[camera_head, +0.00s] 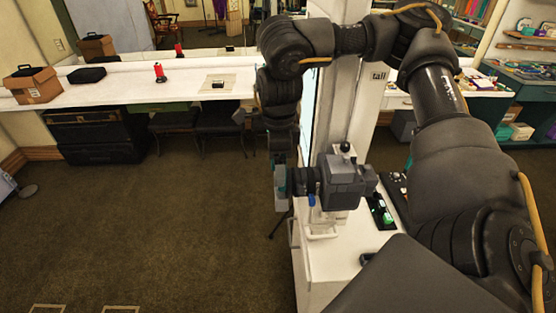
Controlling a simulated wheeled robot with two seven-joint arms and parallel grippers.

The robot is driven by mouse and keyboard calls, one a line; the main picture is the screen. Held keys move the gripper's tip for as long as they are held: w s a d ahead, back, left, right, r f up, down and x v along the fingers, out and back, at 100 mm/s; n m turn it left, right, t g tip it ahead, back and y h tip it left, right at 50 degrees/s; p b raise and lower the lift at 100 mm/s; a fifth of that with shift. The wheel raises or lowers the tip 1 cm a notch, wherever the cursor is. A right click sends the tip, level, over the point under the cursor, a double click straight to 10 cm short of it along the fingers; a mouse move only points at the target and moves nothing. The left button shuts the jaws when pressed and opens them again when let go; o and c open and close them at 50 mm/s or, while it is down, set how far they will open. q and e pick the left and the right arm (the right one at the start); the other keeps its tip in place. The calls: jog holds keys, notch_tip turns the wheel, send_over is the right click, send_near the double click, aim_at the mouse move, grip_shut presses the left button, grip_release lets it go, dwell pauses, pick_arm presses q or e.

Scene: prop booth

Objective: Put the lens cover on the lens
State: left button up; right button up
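A dark grey camera (345,181) stands on a mount above a white cabinet top, with its lens (304,181) pointing left. My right arm comes in from the right, arches over the back and hangs down left of the camera. My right gripper (280,183), grey with teal parts, is right at the front of the lens. Contact between them cannot be told. The lens cover cannot be made out; it may be hidden between gripper and lens. The finger opening is too small and dark to read. My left gripper is not in view.
The white cabinet (328,262) carries a black tray (381,212) with a green item, close right of the camera. A white pillar (352,100) stands behind. A long white counter (130,90) with a cardboard box (35,85) is at the back left. The floor at left is mostly clear.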

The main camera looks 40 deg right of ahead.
jog(key=shift+f, duration=0.2)
dwell(0.4)
jog(key=shift+f+b, duration=0.5)
jog(key=shift+f, duration=0.35)
jog(key=shift+f, duration=0.1)
jog(key=shift+f+b, duration=0.55)
jog(key=shift+f, duration=0.4)
jog(key=o, duration=0.9)
jog(key=shift+o, duration=0.2)
notch_tip(320, 180, up, 2)
jog(key=shift+r+p, duration=0.25)
jog(key=shift+p, duration=0.9)
jog(key=shift+r, duration=2.3)
